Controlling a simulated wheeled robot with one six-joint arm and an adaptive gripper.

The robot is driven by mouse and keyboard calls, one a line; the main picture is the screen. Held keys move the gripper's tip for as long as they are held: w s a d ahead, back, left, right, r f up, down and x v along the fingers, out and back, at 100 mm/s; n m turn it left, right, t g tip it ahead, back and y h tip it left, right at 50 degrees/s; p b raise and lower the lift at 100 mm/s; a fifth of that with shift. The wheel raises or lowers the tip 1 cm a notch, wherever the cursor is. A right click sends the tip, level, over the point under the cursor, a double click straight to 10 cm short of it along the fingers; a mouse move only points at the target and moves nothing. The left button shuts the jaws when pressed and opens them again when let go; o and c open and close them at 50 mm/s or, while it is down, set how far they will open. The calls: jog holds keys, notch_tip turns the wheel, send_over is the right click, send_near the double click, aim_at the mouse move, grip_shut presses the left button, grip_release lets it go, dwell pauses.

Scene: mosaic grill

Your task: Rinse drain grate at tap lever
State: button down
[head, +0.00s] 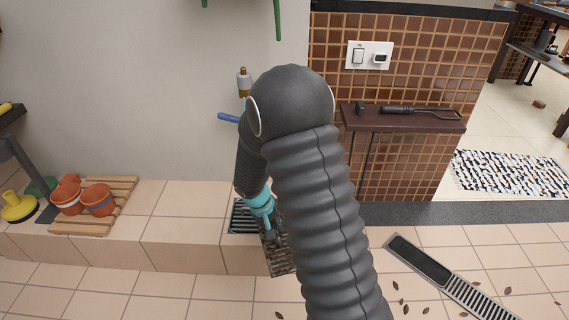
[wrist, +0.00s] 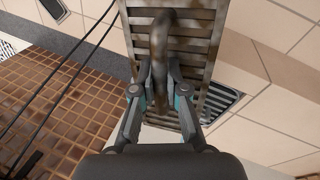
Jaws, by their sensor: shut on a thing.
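The drain grate (head: 280,262) is a slatted metal panel with brownish stains, partly hidden by my arm in the head view. It fills the upper middle of the wrist view (wrist: 200,32). My gripper (head: 267,228) is shut on the grate's rounded, stained bar, which lies between the fingers in the wrist view (wrist: 158,82). The tap has a brass body (head: 244,80) on the wall and a blue lever (head: 229,118) to its lower left, above my gripper. My arm hides part of the tap.
A dark slatted drain opening (head: 241,216) lies in the tiled ledge beside the grate. Pots (head: 97,200) stand on a pallet at the left. A brown shelf (head: 402,117) holds tools at the right. A long floor drain (head: 420,260) and scattered leaves lie at the lower right.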

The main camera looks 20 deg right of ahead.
notch_tip(320, 180, up, 22)
jog(key=a+m+t+y, duration=0.1)
jog(key=m+t+y, duration=0.1)
jog(key=m+t, duration=0.2)
jog(key=w+a+f+p, duration=0.1)
jog(key=w+a, duration=0.1)
jog(key=w, duration=0.4)
jog(key=w+a+f+p, duration=0.1)
jog(key=w+a, duration=0.1)
jog(key=w, duration=0.5)
jog(key=shift+w+f, duration=0.2)
jog(key=shift+f, duration=0.1)
jog(key=shift+d, duration=0.15)
dwell(0.6)
jog(key=shift+w+d, duration=0.15)
jog(key=shift+d, duration=0.3)
jog(key=shift+a, duration=0.2)
jog(key=shift+a+b, duration=0.35)
jog(key=shift+a, duration=0.05)
